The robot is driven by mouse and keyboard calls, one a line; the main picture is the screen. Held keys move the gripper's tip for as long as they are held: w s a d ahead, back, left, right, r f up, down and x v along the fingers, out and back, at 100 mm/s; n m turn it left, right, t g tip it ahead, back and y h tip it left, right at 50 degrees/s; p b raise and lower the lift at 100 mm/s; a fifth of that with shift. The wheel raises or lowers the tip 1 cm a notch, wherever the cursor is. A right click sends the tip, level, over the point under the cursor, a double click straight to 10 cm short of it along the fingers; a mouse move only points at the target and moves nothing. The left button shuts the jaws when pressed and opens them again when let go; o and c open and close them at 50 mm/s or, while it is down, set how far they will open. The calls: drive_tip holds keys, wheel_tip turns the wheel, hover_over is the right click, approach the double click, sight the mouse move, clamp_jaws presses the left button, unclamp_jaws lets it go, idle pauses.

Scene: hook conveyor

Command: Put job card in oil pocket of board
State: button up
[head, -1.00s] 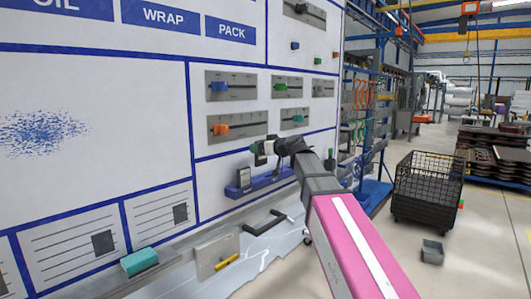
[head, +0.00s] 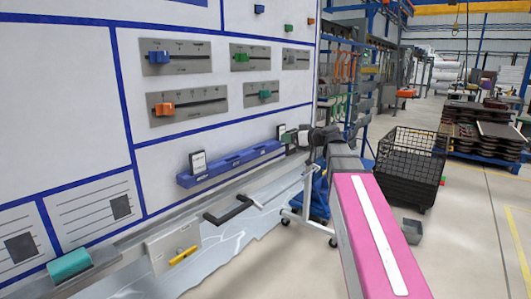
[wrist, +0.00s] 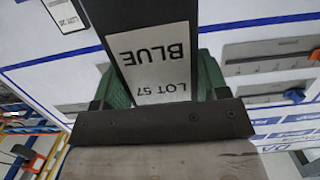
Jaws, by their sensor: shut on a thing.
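My gripper (head: 292,137) is at the right end of a blue pocket rail on the board, close to the board's surface. In the wrist view its green fingers (wrist: 160,88) are shut on a dark-framed job card (wrist: 155,62) with a white label reading "BLUE" and "LOT 57", upside down. The card is barely visible in the head view. The board (head: 60,110) is white with blue lines. The "OIL" heading is out of the head view now, and I cannot tell which pocket is oil.
Another card (head: 198,161) stands at the left end of the blue rail (head: 235,165). Sliders on grey plates (head: 185,57) sit above it. A black handle (head: 232,209) and teal block (head: 69,265) are below. A wire cart (head: 410,165) stands on the floor at right.

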drive_tip(key=shift+w+d+f, duration=0.1)
drive_tip(key=shift+w+d, duration=0.1)
drive_tip(key=shift+w, duration=0.05)
drive_tip(key=r+x, duration=0.1)
drive_tip(key=x, duration=1)
drive_tip(key=r+x, duration=0.1)
drive_tip(key=x, duration=0.5)
drive_tip(key=shift+w+a+r, duration=0.2)
drive_tip(key=shift+w+r, duration=0.1)
drive_tip(key=shift+a+f, duration=0.1)
drive_tip(key=shift+f, duration=1.65)
drive_tip(key=shift+f, duration=0.1)
drive_tip(key=o, duration=0.9)
